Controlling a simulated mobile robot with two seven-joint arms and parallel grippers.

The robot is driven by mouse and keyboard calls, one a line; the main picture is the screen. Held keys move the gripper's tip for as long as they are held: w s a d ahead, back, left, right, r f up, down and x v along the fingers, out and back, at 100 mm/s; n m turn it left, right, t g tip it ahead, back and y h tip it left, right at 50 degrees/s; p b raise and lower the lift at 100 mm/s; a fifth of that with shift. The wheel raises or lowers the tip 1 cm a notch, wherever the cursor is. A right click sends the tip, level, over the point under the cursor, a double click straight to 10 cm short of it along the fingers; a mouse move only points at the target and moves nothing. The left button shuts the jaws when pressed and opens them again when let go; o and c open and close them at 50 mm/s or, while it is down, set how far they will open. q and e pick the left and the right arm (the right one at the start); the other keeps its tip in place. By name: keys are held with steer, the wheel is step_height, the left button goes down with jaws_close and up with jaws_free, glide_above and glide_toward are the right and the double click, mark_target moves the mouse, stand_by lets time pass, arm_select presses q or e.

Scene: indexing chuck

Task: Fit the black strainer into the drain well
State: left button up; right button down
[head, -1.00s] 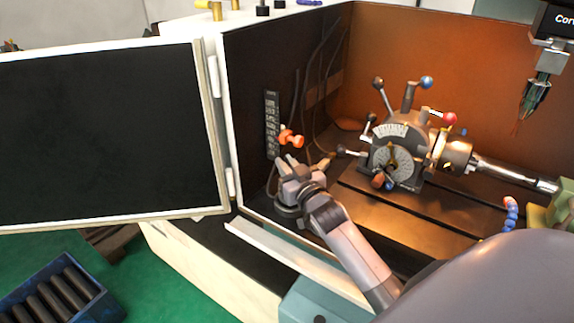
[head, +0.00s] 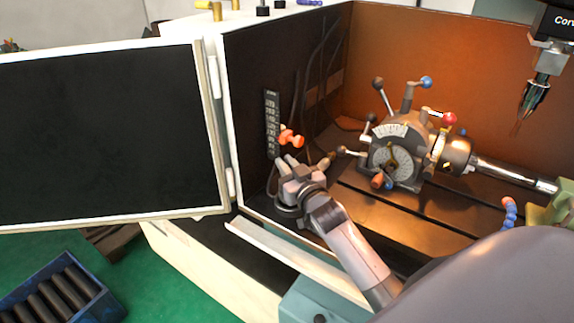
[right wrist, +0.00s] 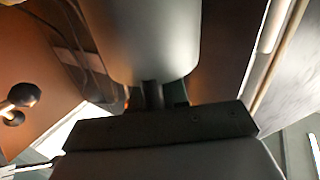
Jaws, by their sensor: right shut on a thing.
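My right gripper (head: 303,182) is low in the near left corner of the machine enclosure, beside the black side wall. It is shut. A dark round rim, which I take for the black strainer (head: 288,212), shows just under the gripper, partly covered by it. The drain well cannot be told apart from the dark parts around it, so I cannot tell whether the strainer is seated. In the right wrist view a big grey rounded shape and a dark bar hide the grip. My left gripper is not in view.
The indexing head (head: 395,160) with ball-ended levers stands right of the gripper on the slotted table (head: 400,215). An orange knob (head: 291,139) is on the side wall just above the gripper. The open door (head: 105,135) is at left. A blue crate (head: 55,295) of dark rods stands below it.

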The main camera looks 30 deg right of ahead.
stand_by(0.4)
steer(key=shift+f+b, duration=0.4)
steer(key=shift+f, duration=0.35)
steer(key=c, duration=1.1)
jaws_free()
steer(key=shift+o, duration=0.2)
steer(key=shift+f, duration=0.1)
steer(key=shift+s, duration=0.15)
steer(key=shift+s+a+f, duration=0.1)
steer(key=shift+s, duration=0.15)
steer(key=s, duration=0.6)
steer(key=shift+s+a+r, duration=0.2)
steer(key=shift+a+r, duration=0.05)
steer(key=shift+a, duration=0.1)
